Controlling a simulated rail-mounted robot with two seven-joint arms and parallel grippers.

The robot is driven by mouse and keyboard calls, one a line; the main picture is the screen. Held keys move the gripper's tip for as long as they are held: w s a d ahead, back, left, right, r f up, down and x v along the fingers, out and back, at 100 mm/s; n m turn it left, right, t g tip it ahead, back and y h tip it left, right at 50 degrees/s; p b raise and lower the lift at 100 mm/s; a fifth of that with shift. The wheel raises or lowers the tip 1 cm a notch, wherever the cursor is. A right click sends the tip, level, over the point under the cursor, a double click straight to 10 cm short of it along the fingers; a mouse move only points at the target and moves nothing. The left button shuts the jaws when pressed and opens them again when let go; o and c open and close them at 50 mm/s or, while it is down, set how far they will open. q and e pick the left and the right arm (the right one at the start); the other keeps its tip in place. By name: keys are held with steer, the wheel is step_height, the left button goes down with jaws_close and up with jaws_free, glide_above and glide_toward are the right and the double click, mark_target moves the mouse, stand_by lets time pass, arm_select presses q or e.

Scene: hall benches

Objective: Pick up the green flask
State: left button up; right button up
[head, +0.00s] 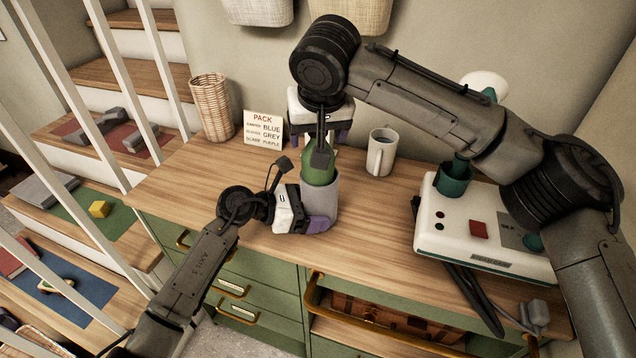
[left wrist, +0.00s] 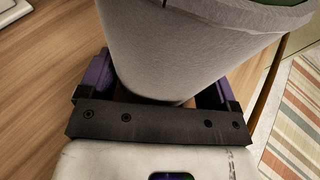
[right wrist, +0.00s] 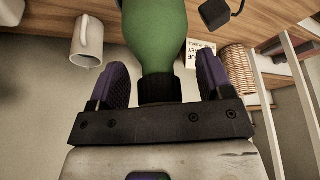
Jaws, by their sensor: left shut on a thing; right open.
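The green flask (head: 319,168) stands upright in a grey cylindrical sleeve (head: 322,197) on the wooden bench. Its green body (right wrist: 157,35) and dark cap (right wrist: 159,91) show in the right wrist view. My left gripper (head: 316,224) is shut on the sleeve low down; in the left wrist view the sleeve (left wrist: 190,50) sits between the purple fingers. My right gripper (head: 324,136) is open above the flask, with its fingers on either side of the cap and neck. The head view partly hides the flask's top behind my right gripper.
A white mug (head: 381,155) stands right of the flask. A white device (head: 470,240) with a dark green cup (head: 453,180) is farther right. A sign (head: 264,130) and wicker basket (head: 212,105) stand behind left. Stair railings (head: 110,95) border the left.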

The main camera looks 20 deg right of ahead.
steer(key=shift+c, duration=0.3)
jaws_close()
stand_by(0.4)
